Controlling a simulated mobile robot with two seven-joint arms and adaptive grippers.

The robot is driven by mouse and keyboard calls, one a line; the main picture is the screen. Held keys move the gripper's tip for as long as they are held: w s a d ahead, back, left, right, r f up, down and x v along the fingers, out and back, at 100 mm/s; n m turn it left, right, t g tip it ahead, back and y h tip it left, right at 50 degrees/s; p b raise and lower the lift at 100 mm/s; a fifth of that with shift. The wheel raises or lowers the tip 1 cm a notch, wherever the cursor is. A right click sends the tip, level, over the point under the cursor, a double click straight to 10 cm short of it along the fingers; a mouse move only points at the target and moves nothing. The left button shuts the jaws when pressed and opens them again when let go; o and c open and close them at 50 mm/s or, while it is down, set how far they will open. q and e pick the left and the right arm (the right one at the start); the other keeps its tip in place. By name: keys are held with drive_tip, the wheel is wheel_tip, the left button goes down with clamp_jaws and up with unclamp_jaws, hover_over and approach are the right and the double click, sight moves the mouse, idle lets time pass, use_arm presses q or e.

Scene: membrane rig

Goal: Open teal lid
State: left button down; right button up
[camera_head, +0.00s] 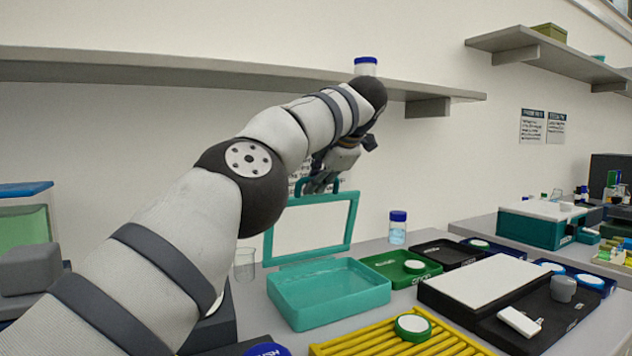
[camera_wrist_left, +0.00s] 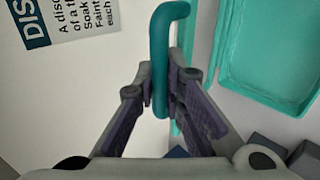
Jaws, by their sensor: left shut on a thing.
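The teal lid (camera_head: 351,220) has a teal frame around a pale panel. It stands raised, close to upright, at the back edge of the teal box (camera_head: 330,306), whose inside is open to view. My left gripper (camera_head: 320,182) is at the top of the lid. It is shut on the lid's teal handle (camera_wrist_left: 159,50), which runs between the two fingers in the left wrist view. The open box (camera_wrist_left: 275,55) shows at the upper right there. My right gripper is not in view.
A green tray (camera_head: 375,262) with a white disc is right of the box. A yellow rack (camera_head: 385,342) is in front. A blue-capped bottle (camera_head: 397,232) stands behind the tray, and a glass beaker (camera_head: 244,265) left of the box. A wall shelf (camera_head: 200,70) runs above.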

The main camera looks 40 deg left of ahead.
use_arm(q)
drive_tip(key=c, duration=1.9)
unclamp_jaws()
drive_tip(key=shift+c, duration=0.2)
drive_tip(key=v, duration=0.7)
drive_tip(key=shift+d+r, duration=0.2)
drive_tip(key=shift+d, duration=0.05)
